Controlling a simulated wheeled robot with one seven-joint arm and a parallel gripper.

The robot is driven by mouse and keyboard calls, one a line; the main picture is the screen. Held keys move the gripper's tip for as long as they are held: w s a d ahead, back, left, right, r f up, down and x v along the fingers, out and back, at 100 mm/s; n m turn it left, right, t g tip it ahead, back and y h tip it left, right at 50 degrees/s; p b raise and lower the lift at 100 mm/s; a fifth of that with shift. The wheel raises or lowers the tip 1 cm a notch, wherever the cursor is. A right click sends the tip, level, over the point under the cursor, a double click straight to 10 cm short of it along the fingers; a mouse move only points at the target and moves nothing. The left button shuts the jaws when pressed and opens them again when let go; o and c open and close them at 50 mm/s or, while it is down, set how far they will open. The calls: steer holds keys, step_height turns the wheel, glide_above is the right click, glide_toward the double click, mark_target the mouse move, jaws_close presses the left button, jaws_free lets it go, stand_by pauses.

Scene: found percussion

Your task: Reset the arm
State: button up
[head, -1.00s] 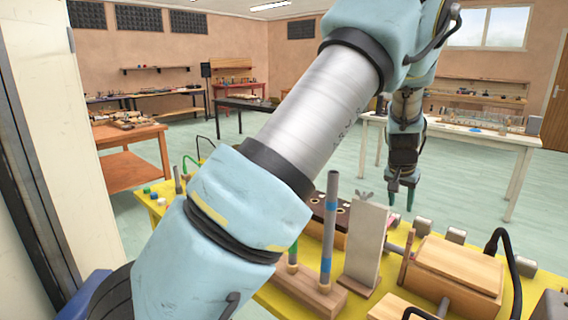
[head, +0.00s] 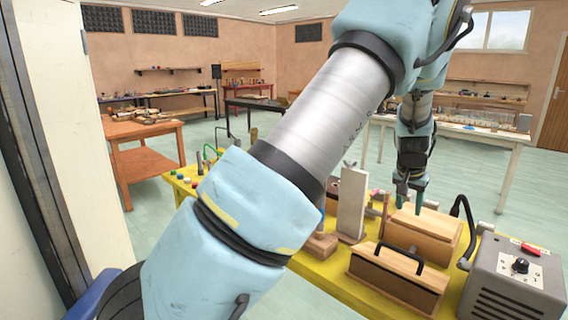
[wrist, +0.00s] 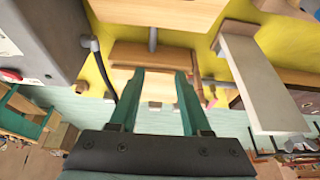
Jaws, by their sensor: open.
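My gripper (head: 411,196) hangs at the end of my bent arm in the head view, pointing down above the far side of the yellow table (head: 322,268). In the wrist view its two green fingers (wrist: 157,80) are apart with nothing held between them. Past the fingertips in the wrist view is a wooden box (wrist: 128,55), which also shows below the gripper in the head view (head: 428,240). I cannot tell the exact gap between the fingertips and the box. My arm hides part of the table.
A wooden box with a black handle (head: 398,277) and a grey box with a knob (head: 517,280) stand at the table's right. An upright pale plate (head: 351,203) stands left of the gripper. A white table (head: 510,143) stands behind. Open floor lies between tables.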

steer(key=s+a+r+n+g+y, duration=0.15)
steer(key=a+n, duration=0.25)
steer(key=a, duration=1.9)
steer(key=s+a+r+n+y, duration=0.1)
steer(key=s+a+n, duration=0.2)
steer(key=s+a, duration=1.2)
steer(key=a, duration=0.3)
steer(key=shift+s+r, duration=0.15)
steer(key=shift+s, duration=0.1)
